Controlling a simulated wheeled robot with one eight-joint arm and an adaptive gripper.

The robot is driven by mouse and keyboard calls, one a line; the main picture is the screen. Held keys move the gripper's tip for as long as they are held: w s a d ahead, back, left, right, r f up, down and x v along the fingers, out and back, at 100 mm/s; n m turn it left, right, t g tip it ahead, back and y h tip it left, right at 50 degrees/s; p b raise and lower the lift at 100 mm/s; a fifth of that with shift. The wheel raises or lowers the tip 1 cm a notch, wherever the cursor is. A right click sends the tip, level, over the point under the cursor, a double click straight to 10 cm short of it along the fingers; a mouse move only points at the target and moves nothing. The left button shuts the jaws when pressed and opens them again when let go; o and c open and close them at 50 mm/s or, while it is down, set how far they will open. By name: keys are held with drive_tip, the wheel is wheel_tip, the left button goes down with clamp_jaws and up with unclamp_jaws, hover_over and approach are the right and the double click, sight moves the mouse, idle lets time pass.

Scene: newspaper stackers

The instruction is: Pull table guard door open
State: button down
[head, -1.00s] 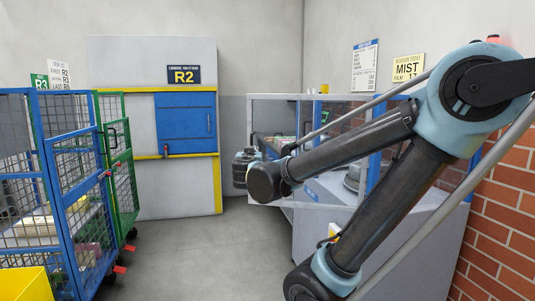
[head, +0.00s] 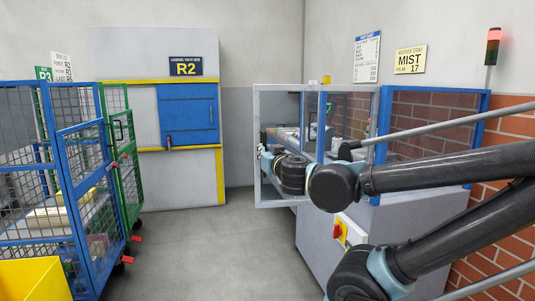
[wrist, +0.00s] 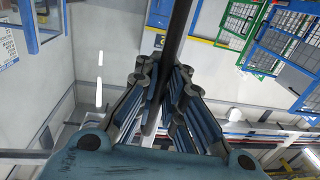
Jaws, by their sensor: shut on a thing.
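The table guard door (head: 257,180) is a clear panel in a pale grey frame, on the machine at the centre in the head view. It stands out at an angle from the machine's left side. My gripper (head: 264,154) is at the door's left edge, partly hidden behind my dark wrist. In the wrist view my gripper (wrist: 160,72) is shut on a dark upright bar, the door handle (wrist: 178,28), which passes between the fingers.
The grey machine (head: 320,240) with a red and yellow switch (head: 340,232) stands at centre right. Brick wall is at right. A blue mesh cart (head: 75,170), a green one (head: 122,170) and a yellow bin (head: 30,280) stand at left. The middle floor is clear.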

sight(262, 120)
drive_tip(key=shift+d, duration=0.1)
idle(0.3)
drive_tip(key=c, duration=1.7)
unclamp_jaws()
drive_tip(key=shift+r, duration=0.1)
drive_tip(key=shift+w+r, duration=0.1)
drive_tip(key=shift+r, duration=4.8)
drive_tip(key=shift+d, duration=0.1)
